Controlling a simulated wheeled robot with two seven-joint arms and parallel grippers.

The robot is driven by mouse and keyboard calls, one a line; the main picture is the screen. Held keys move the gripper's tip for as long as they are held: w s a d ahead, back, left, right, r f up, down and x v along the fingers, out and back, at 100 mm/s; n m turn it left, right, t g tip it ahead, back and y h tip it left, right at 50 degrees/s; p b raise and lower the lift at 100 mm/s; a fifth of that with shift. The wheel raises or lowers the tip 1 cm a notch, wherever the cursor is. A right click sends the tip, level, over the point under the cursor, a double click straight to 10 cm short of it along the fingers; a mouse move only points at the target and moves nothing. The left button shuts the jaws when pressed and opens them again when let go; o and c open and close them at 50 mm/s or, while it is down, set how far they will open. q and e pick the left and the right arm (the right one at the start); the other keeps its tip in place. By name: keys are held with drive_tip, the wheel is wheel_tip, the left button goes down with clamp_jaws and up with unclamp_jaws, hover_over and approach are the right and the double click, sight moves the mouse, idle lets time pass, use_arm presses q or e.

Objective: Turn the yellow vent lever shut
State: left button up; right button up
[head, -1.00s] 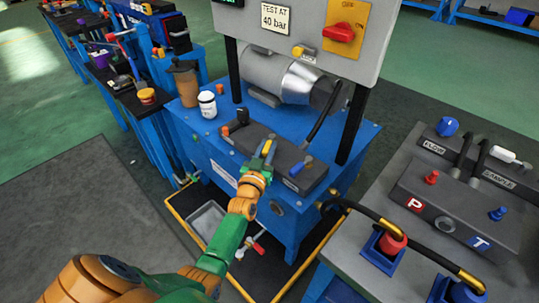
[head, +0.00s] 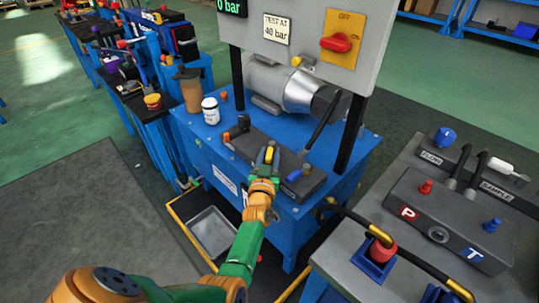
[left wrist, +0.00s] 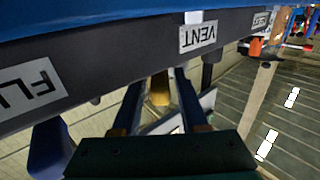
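The yellow vent lever (head: 269,154) is on the dark valve block (head: 313,184) on the blue tank. In the left wrist view the yellow lever (left wrist: 159,89) shows between my two fingers, below an upside-down VENT label (left wrist: 199,37). My left gripper (head: 268,157) is at the lever, with a finger on each side. In the left wrist view the left gripper (left wrist: 160,100) looks open, with gaps beside the lever; contact cannot be made out. My right gripper is not in view.
A blue lever (head: 296,175) is close on the right of my left gripper, and an orange knob (head: 227,136) is on its left. A white jar (head: 210,111) and brown cup (head: 190,91) stand on the tank. A grey bench (head: 372,213) with hoses is at right.

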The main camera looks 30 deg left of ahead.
use_arm(q)
drive_tip(key=shift+o, duration=0.2)
drive_tip(key=shift+s+d+r+p, duration=0.1)
drive_tip(key=shift+s+p, duration=0.05)
drive_tip(key=shift+p, duration=0.15)
drive_tip(key=p+v, duration=0.4)
drive_tip(key=v, duration=0.2)
drive_tip(key=shift+s+r, duration=0.1)
drive_tip(key=shift+r, duration=0.05)
drive_tip(key=shift+s+d, duration=0.1)
drive_tip(key=shift+s, duration=0.15)
drive_tip(key=shift+f, duration=0.25)
